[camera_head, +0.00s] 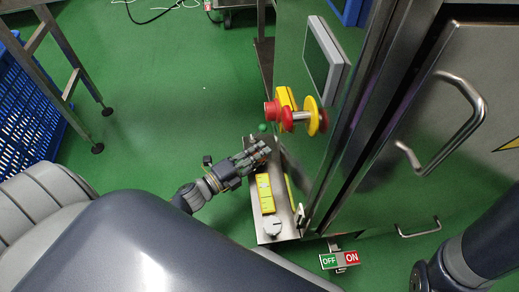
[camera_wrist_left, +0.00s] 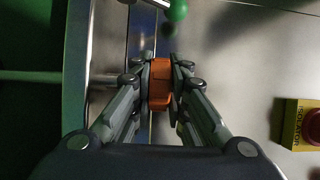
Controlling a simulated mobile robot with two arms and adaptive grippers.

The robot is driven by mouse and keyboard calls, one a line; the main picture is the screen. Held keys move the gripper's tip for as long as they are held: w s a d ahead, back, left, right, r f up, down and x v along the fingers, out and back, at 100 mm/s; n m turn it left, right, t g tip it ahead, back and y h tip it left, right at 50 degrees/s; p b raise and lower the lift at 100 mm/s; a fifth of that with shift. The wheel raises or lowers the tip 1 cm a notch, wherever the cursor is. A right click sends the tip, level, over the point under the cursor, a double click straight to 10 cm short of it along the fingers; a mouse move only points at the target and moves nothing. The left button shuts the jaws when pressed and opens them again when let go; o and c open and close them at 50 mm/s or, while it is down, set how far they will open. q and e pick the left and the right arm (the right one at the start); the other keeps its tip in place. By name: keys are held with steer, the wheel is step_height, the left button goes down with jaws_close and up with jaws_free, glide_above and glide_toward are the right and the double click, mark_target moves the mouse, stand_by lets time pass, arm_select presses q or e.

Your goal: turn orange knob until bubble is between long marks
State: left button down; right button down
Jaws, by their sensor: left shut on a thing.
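The orange knob (camera_wrist_left: 160,83) is between the fingers of my left gripper (camera_wrist_left: 160,85) in the left wrist view. The gripper is shut on it from both sides. In the head view my left gripper (camera_head: 258,152) is over the metal panel, and its fingers hide the knob. A yellow strip (camera_head: 265,193) with a pale section, perhaps the level, lies on the panel just below the gripper. The bubble and long marks are too small to make out. My right gripper is out of view.
A green ball (camera_head: 262,127) is just beyond the gripper. Red and yellow buttons (camera_head: 310,118) jut from the cabinet. A pale dial (camera_head: 272,227) is at the panel's near end. An OFF/ON sign (camera_head: 340,259) is below.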

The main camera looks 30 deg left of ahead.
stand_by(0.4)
arm_select(q)
steer(key=c, duration=1.6)
jaws_free()
steer(key=shift+o, duration=0.2)
steer(key=v, duration=1.2)
steer(key=shift+s+d, duration=0.1)
